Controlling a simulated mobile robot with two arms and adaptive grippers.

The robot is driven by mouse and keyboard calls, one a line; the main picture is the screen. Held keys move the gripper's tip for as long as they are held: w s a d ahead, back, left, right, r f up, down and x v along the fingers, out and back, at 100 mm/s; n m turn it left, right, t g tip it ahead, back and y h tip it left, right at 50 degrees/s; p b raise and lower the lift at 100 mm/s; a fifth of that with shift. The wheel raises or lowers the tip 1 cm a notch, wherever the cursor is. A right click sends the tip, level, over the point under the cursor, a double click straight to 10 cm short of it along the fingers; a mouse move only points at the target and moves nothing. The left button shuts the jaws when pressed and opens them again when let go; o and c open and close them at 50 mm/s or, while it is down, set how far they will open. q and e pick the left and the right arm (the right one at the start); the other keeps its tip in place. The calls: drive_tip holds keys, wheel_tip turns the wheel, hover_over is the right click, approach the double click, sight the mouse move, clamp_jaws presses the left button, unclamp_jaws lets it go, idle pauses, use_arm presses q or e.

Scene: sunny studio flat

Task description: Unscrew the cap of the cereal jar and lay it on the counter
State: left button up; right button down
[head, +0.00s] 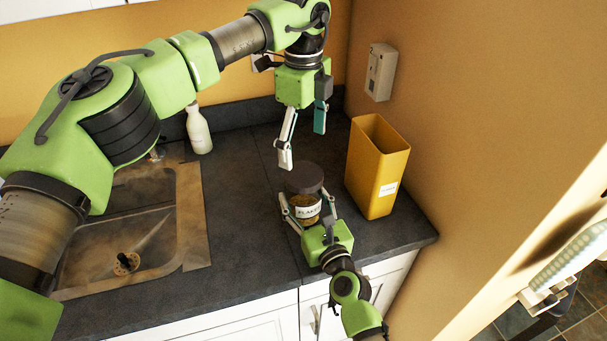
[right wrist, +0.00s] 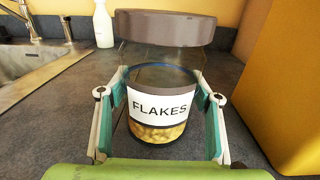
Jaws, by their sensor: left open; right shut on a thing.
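The cereal jar (head: 308,211) stands upright on the dark counter (head: 240,230), with a white FLAKES label and flakes low inside. Its wide grey-brown cap (head: 305,177) sits on top. In the right wrist view the cap (right wrist: 165,28) shows above a clear band over the jar (right wrist: 160,105); I cannot tell how far it is threaded. My right gripper (head: 306,200) is shut on the jar, one finger on each side below the cap. My left gripper (head: 302,142) is open and empty, pointing down above the cap, apart from it.
A yellow bin (head: 378,168) stands close to the right of the jar, near the wall. A white bottle (head: 199,130) is at the back by the sink (head: 130,230). The counter between sink and jar is clear. The counter's front edge is near my right gripper.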

sight(304, 174)
use_arm(q)
drive_tip(key=m, duration=1.2)
drive_tip(key=shift+m, duration=0.4)
drive_tip(key=m, duration=0.6)
drive_tip(key=shift+m, duration=0.4)
drive_tip(key=m, duration=2.3)
drive_tip(key=shift+m, duration=0.3)
drive_tip(key=m, duration=0.4)
drive_tip(key=shift+m, duration=0.4)
drive_tip(key=shift+f+m, duration=0.2)
drive_tip(key=shift+m, duration=0.1)
wheel_tip(304, 174, down, 8)
drive_tip(key=shift+r, duration=0.2)
